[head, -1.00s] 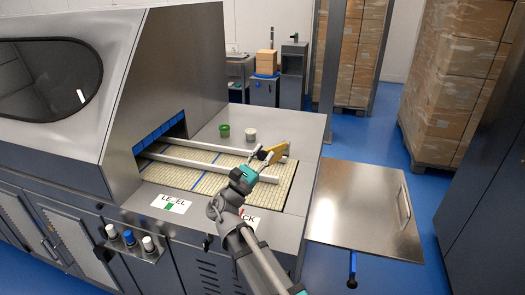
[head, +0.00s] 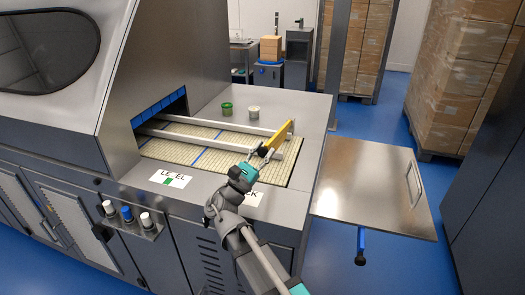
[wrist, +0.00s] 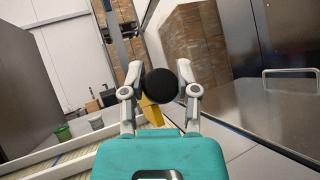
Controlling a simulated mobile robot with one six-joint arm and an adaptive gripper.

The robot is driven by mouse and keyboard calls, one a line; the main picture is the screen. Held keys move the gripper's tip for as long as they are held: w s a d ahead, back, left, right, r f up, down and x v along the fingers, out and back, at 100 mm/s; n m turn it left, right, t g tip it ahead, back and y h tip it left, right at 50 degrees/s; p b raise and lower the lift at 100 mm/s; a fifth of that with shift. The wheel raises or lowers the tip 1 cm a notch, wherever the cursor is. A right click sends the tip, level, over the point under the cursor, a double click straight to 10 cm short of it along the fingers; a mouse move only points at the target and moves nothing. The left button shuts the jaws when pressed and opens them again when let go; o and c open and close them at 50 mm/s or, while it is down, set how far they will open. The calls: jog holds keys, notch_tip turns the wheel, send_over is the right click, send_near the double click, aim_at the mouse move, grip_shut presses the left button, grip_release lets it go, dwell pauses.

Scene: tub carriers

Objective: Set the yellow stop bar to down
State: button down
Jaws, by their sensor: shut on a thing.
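The yellow stop bar (head: 279,137) stands over the outfeed end of the beige belt (head: 215,158), slanting up and to the right in the head view. Its black round knob (wrist: 161,86) sits between the fingers of my gripper (wrist: 161,82), which is shut on it. In the wrist view a short piece of the yellow bar (wrist: 152,112) shows behind the knob; the rest is hidden. In the head view my gripper (head: 260,154) is at the bar's near lower end, above the near guide rail.
A green tub (head: 227,109) and a white tub (head: 254,111) stand on the steel top behind the far rail. A steel side table (head: 375,190) with a handle is at the right. Labels (head: 169,178) lie on the front ledge.

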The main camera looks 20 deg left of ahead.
jog(key=shift+c, duration=1.7)
grip_release()
jog(key=shift+s+r, duration=0.1)
jog(key=shift+r, duration=0.1)
